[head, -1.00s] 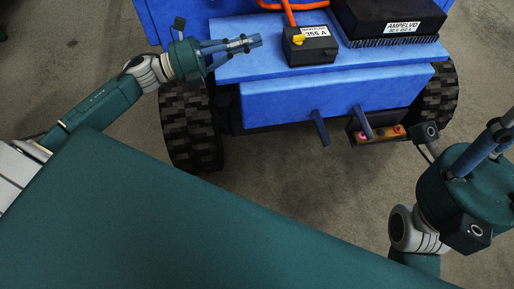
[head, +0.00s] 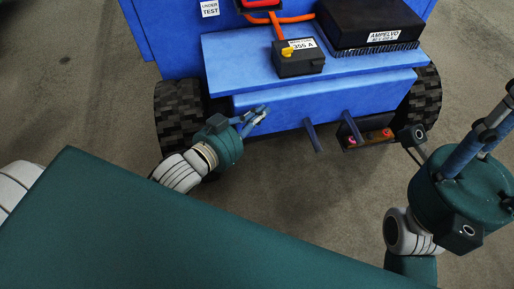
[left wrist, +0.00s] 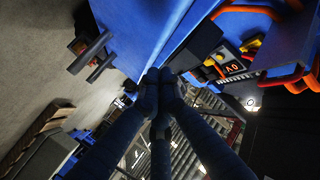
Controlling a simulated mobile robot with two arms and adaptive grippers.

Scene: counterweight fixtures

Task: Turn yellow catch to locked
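The yellow catch (head: 287,51) is a small yellow part on top of the black box marked 355 A (head: 300,64), near its left end. Its exact angle is too small to read. My left gripper (head: 267,109) is in front of the blue vehicle's front face, below and left of the box, apart from the catch. In the left wrist view its fingers (left wrist: 159,76) come together at the tips with nothing between them. My right gripper (head: 498,112) is at the right edge, pointing up, with its tips not clearly shown.
The box sits on a blue ledge (head: 240,58). A black finned AMPELVO unit (head: 365,25) stands right of it. Orange cable (head: 276,28) runs behind the box. Two dark blue brackets and a small panel (head: 372,138) with red knobs sit below the ledge. Open floor lies in front.

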